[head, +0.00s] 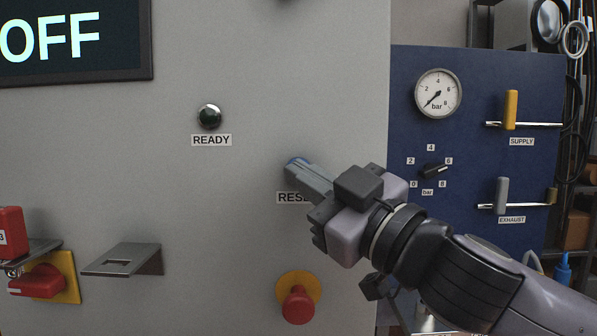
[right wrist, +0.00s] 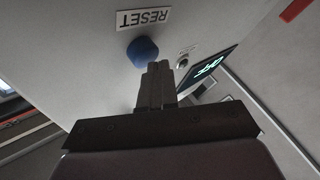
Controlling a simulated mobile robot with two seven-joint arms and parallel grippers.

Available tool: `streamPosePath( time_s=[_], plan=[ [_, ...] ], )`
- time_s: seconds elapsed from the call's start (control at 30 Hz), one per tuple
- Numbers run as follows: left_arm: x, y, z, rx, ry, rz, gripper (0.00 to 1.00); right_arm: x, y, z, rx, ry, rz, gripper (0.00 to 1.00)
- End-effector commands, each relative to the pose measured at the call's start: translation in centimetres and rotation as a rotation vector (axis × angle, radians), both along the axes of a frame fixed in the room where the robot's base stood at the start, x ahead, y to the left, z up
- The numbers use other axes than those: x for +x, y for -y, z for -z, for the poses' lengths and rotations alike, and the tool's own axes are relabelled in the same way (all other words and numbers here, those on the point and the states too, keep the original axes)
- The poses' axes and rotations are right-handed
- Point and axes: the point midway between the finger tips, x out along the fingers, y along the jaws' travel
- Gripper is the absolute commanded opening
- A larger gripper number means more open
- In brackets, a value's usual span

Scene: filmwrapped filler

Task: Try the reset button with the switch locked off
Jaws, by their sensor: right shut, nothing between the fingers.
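The blue RESET button (right wrist: 143,49) stands out from the grey cabinet front in the right wrist view; in the head view only its blue edge (head: 297,161) shows behind my fingers. My right gripper (head: 292,171) is shut and empty, fingertips at the button; it also shows in the right wrist view (right wrist: 157,69). I cannot tell whether the tips touch it. The red rotary switch (head: 38,281) on a yellow plate is at the lower left. A red padlock body (head: 12,232) shows just above it, cut by the picture edge; how it is fastened is unclear. My left gripper is not in view.
The display (head: 65,40) reads OFF. The READY lamp (head: 209,116) looks dark. An empty metal bracket (head: 124,260) and a red mushroom button (head: 298,306) stick out below. A blue panel (head: 470,90) with gauge, knob and two levers is at the right.

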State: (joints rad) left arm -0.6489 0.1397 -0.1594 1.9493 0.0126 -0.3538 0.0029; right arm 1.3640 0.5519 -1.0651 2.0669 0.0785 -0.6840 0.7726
Motion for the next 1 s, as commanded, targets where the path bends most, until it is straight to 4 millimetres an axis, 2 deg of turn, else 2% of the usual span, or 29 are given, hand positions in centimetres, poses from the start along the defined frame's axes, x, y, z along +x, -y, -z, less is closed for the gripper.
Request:
streamPosePath(
  time_s=[1.0],
  plan=[
    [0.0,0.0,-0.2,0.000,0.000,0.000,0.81,1.1,0.1,0.1,0.000,-0.002,0.004,0.00]
  ],
)
